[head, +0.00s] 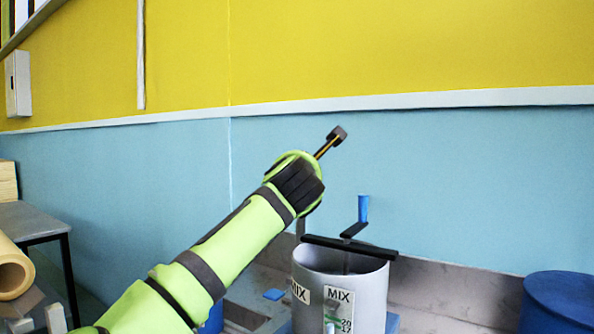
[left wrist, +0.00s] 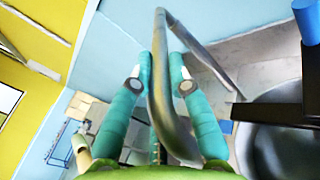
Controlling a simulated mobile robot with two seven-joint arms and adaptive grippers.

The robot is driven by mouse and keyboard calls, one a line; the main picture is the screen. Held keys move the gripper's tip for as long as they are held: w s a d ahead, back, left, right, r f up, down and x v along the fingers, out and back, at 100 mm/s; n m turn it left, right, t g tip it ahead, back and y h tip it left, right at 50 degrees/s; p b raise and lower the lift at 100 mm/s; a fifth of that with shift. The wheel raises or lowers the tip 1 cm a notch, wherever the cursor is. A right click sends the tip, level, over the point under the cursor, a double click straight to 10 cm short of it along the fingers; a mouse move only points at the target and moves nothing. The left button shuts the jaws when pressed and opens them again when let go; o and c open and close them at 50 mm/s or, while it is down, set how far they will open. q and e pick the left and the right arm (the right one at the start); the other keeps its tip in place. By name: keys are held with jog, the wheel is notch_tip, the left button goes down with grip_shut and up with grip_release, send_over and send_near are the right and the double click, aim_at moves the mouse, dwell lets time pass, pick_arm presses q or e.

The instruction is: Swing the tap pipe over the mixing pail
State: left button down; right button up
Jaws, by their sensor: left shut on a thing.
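The grey mixing pail (head: 372,295) has MIX labels, and a black bar with a blue-handled crank lies across its top. It also shows at the right of the left wrist view (left wrist: 243,145). The grey bent tap pipe (left wrist: 160,100) runs between the teal fingers of my left gripper (left wrist: 161,84), which is shut on it. The pipe's far leg slopes to the pail's left rim; I cannot tell if its end is over the opening. In the head view my left wrist hides the fingers and most of the pipe (head: 300,229). My right gripper is out of view.
A blue drum (head: 558,300) stands at the far right. A kraft roll (head: 14,272) and a dark table (head: 33,220) are at the left. The blue and yellow wall is behind, with clear space above the pail.

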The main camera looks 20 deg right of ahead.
pick_arm(q)
jog(key=shift+r, duration=0.2)
jog(key=c, duration=1.3)
grip_release()
jog(key=shift+o, duration=0.7)
jog(key=shift+w+f, duration=0.1)
jog(key=shift+s+a, duration=0.15)
jog(key=shift+s, duration=0.45)
jog(key=shift+s+a, duration=0.3)
jog(key=shift+s, duration=0.35)
jog(key=v, duration=0.9)
jog(key=shift+s, duration=0.2)
